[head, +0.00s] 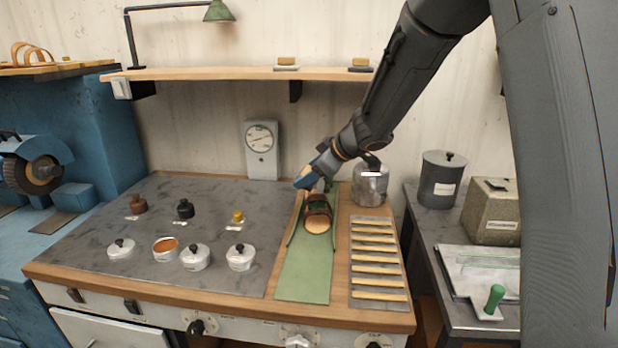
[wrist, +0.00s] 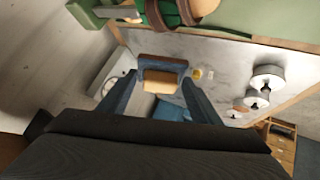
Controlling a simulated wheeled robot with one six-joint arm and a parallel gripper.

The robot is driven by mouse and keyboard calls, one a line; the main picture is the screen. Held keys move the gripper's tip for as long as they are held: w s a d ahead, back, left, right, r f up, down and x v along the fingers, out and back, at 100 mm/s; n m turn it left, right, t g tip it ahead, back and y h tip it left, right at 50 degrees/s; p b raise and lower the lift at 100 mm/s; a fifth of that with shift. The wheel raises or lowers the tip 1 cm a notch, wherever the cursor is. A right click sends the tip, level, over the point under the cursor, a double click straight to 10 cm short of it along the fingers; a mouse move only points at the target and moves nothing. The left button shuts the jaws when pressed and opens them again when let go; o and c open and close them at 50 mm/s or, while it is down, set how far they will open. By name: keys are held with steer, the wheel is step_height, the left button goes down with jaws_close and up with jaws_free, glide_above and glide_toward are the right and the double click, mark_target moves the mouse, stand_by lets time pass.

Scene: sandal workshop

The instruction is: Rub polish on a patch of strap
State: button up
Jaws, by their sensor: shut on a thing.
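My gripper (head: 306,178) is above and just behind the sandal in the head view. In the wrist view my gripper (wrist: 160,84) is shut on a small pad (wrist: 162,67) with a tan block, blue-grey sides and a brown far edge. The sandal (head: 317,222), with tan sole and brown and green straps, sits on a green work strip (head: 303,281). Its straps (wrist: 170,12) show at the top of the wrist view, apart from the pad in the picture. The real gap is unclear. An open tin of orange-brown polish (head: 165,246) stands on the grey top.
Lidded white tins (head: 195,257) and several small labelled pots (head: 186,208) stand on the grey top to the left. A slatted rack (head: 377,262) lies right of the strip, with a metal pot (head: 370,187) behind it. A shelf (head: 215,73) runs above.

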step_height(320, 180, down, 6)
steer(key=w+b, duration=0.2)
steer(key=b, duration=0.5)
steer(key=shift+w+r+b, duration=0.15)
steer(key=shift+w+b, duration=0.1)
steer(key=shift+b, duration=0.1)
steer(key=shift+w+a+f, duration=0.1)
steer(key=shift+w+f, duration=0.1)
steer(key=shift+f, duration=0.25)
steer(key=shift+w+f, duration=0.2)
steer(key=shift+f, duration=0.25)
stand_by(0.6)
steer(key=shift+d+r+p, duration=0.2)
steer(key=shift+d+p, duration=0.85)
steer(key=shift+d, duration=0.5)
steer(key=shift+w+d+f+p, duration=0.1)
steer(key=shift+d+p, duration=1.15)
steer(key=shift+d, duration=0.3)
steer(key=shift+f+p, duration=0.15)
steer(key=shift+p, duration=0.3)
